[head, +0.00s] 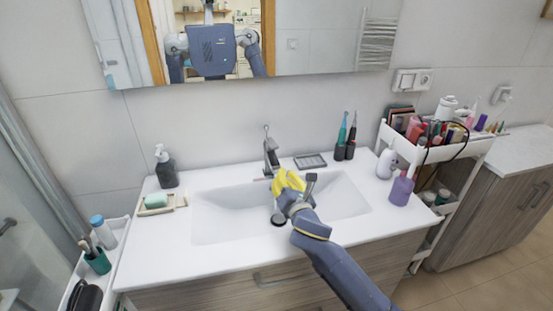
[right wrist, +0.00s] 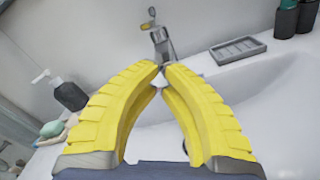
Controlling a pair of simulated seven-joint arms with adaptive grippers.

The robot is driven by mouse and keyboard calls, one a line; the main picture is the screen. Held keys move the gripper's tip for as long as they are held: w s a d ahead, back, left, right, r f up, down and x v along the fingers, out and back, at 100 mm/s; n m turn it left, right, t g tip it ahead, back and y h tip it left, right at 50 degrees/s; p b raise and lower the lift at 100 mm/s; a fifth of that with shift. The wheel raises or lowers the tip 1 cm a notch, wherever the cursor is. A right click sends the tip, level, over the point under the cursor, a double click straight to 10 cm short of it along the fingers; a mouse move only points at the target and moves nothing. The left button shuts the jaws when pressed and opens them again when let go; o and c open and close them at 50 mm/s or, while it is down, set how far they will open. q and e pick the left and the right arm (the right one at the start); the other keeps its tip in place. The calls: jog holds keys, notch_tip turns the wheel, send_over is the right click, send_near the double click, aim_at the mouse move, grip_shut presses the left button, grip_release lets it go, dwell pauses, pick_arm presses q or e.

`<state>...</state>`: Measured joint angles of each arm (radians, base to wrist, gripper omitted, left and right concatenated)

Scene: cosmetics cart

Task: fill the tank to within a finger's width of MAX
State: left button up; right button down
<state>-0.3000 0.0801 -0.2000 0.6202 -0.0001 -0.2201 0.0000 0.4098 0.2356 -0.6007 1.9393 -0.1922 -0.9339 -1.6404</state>
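My right gripper (head: 284,180) is over the white sink basin (head: 225,215), just in front of the grey faucet (head: 270,155). In the right wrist view, its yellow fingers (right wrist: 162,72) lean together and their tips nearly meet, with nothing seen between them. The faucet (right wrist: 163,45) stands just beyond the tips; I cannot tell whether they touch it. Its lever sticks up at the top. I cannot make out a tank or a MAX mark in either view. No running water shows. My left gripper is not in view.
A dark soap dispenser (head: 166,168) and green soap on a dish (head: 155,201) stand left of the basin. A grey tray (head: 310,161), two toothbrushes and a purple container (head: 402,188) are at the right. A crowded white cart (head: 470,148) stands beyond the counter's right edge.

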aim_at(276, 164)
jog(key=w+n, duration=0.2)
jog(key=w, duration=0.1)
jog(key=w+a+n, duration=0.1)
jog(key=w+n, duration=0.1)
jog(key=w, duration=0.1)
jog(key=w+n, duration=0.1)
jog(key=w, duration=0.3)
jog(key=shift+a+r+n, duration=0.2)
jog(key=shift+a+n, duration=0.15)
jog(key=shift+n, duration=0.05)
dwell(0.4)
jog(key=shift+r, duration=0.7)
